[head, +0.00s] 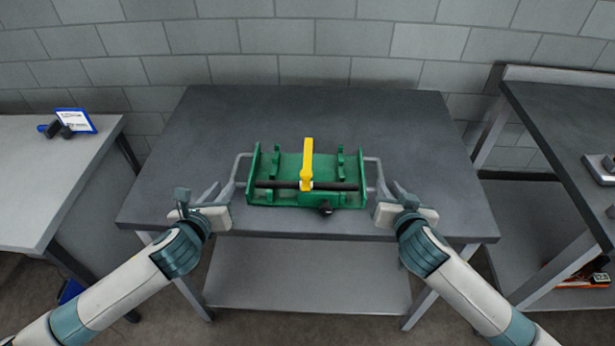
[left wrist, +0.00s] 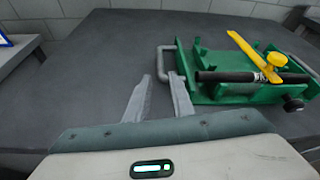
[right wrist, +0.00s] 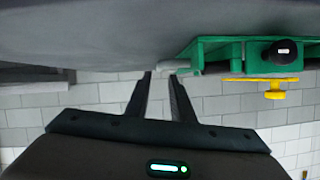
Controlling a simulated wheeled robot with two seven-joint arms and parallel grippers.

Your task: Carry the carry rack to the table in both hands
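The green carry rack (head: 285,192) sits on the dark grey table (head: 215,110), near its front edge. It has a grey handle on each side. A yellow lever (head: 307,165) and a black bar (head: 275,185) lie across it. My left gripper (head: 212,191) is open just outside the left handle (head: 238,170); in the left wrist view the handle (left wrist: 163,58) is beyond the fingertips. My right gripper (head: 393,191) is open beside the right handle (head: 380,175). In the right wrist view the rack (right wrist: 225,50) is close to one fingertip; I cannot tell whether they touch.
A light table (head: 50,175) on the left holds a blue-framed card and a dark object. A dark bench (head: 560,120) stands on the right with a device on it. The table's back and sides are clear. A lower shelf (head: 300,275) is under it.

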